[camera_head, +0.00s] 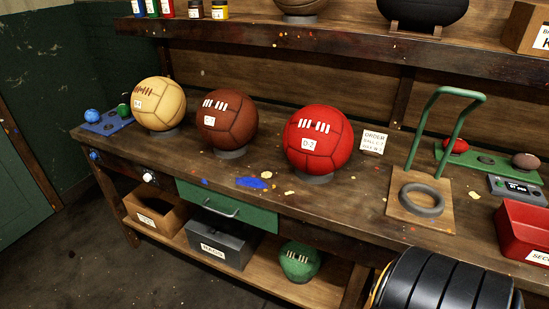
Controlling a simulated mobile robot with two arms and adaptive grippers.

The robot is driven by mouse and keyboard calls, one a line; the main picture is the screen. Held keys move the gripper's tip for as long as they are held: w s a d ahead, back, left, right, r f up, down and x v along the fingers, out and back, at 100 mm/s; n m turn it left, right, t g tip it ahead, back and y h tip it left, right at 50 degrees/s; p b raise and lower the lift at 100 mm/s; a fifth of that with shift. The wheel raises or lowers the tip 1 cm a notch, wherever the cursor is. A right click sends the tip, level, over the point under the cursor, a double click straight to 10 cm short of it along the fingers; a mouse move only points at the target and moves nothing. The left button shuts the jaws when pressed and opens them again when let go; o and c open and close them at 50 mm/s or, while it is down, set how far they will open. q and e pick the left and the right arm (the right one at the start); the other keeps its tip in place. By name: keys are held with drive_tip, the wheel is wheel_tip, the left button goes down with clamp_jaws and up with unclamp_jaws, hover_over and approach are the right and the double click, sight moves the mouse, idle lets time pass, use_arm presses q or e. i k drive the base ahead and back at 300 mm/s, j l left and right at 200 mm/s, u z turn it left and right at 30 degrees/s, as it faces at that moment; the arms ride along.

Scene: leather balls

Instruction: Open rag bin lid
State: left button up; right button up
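The rag bin (225,259) is a dark grey box on the lower shelf under the workbench, with a white label on its front that seems to read RAGS. Its flat grey lid (222,228) lies over the top and looks shut. The bench's green drawer front (250,219) hangs just above it and covers part of the view of the lid's back edge. Neither of my grippers is in view.
On the workbench (330,205) stand a tan ball (158,107), a brown ball (227,125) and a red ball (317,142). A cardboard box (152,216) stands left of the bin, a green ball (299,266) right of it. The floor (100,270) in front looks clear.

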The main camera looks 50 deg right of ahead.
sight(232, 233)
drive_tip(key=z, duration=1.45)
drive_tip(key=i+j+z, duration=0.25)
drive_tip(key=j, duration=0.15)
drive_tip(key=j+z, duration=0.55)
drive_tip(key=j, duration=0.25)
drive_tip(key=i+j, duration=0.05)
